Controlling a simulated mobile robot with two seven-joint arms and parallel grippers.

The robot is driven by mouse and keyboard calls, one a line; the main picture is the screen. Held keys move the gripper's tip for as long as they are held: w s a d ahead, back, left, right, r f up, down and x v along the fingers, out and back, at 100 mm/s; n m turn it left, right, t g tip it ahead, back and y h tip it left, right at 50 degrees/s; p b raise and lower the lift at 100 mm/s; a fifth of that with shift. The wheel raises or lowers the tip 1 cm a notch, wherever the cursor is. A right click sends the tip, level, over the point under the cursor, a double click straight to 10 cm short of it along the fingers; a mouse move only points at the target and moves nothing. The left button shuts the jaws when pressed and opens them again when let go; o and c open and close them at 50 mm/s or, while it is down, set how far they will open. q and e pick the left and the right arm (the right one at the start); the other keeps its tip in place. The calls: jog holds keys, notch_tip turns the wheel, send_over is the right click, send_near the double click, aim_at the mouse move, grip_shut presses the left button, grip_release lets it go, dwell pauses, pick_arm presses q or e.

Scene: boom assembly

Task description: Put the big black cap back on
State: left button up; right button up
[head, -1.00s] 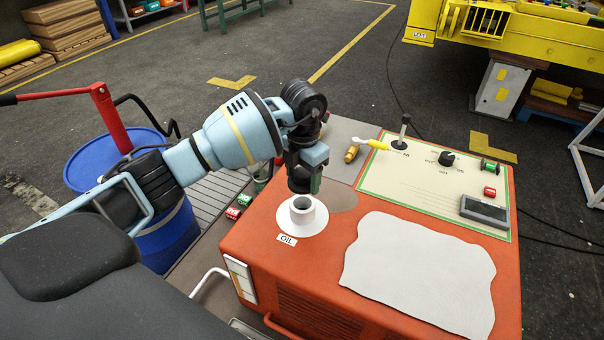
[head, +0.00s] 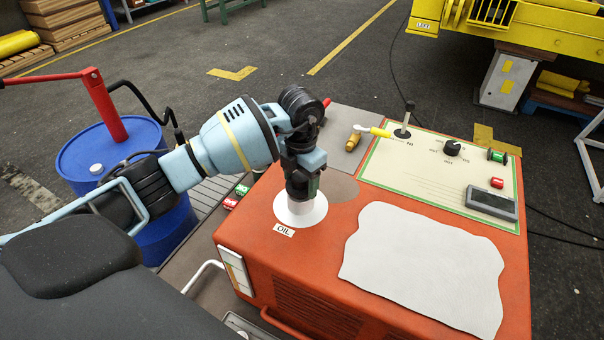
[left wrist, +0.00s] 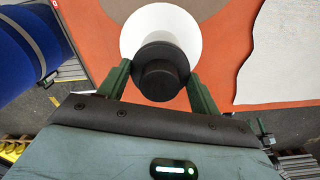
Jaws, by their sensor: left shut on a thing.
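The big black cap (left wrist: 163,72) sits between the two green fingers of my left gripper (left wrist: 160,80) in the left wrist view. The gripper is shut on it. In the head view my left gripper (head: 301,190) points down over the oil filler neck (head: 301,207), and the cap is mostly hidden by the fingers. The neck stands on a white round plate (head: 287,216) on the orange machine, beside the OIL label (head: 284,231). The cap is at the top of the neck; I cannot tell whether it is fully seated. My right gripper is not in view.
A white sheet (head: 425,265) lies on the orange machine (head: 250,235) to the right. Behind it is a control panel (head: 440,170) with a lever (head: 405,120) and knob. A blue drum (head: 85,165) with a red pump handle stands at the left.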

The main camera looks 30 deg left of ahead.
aim_at(301, 177)
pick_arm(q)
jog(key=shift+f, duration=0.1)
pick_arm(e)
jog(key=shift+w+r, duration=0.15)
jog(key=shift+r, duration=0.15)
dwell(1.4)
pick_arm(q)
jog(key=shift+f, duration=0.65)
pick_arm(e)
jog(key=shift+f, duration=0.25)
pick_arm(q)
jog(key=o, duration=0.8)
jog(key=shift+c, duration=0.2)
jog(key=shift+d+r+p, duration=0.1)
jog(key=shift+r+p, duration=2.75)
jog(key=shift+r, duration=2.75)
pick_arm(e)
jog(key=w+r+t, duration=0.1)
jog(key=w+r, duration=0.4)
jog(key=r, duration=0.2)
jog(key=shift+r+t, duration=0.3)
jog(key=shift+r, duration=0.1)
pick_arm(q)
jog(key=shift+f, duration=0.1)
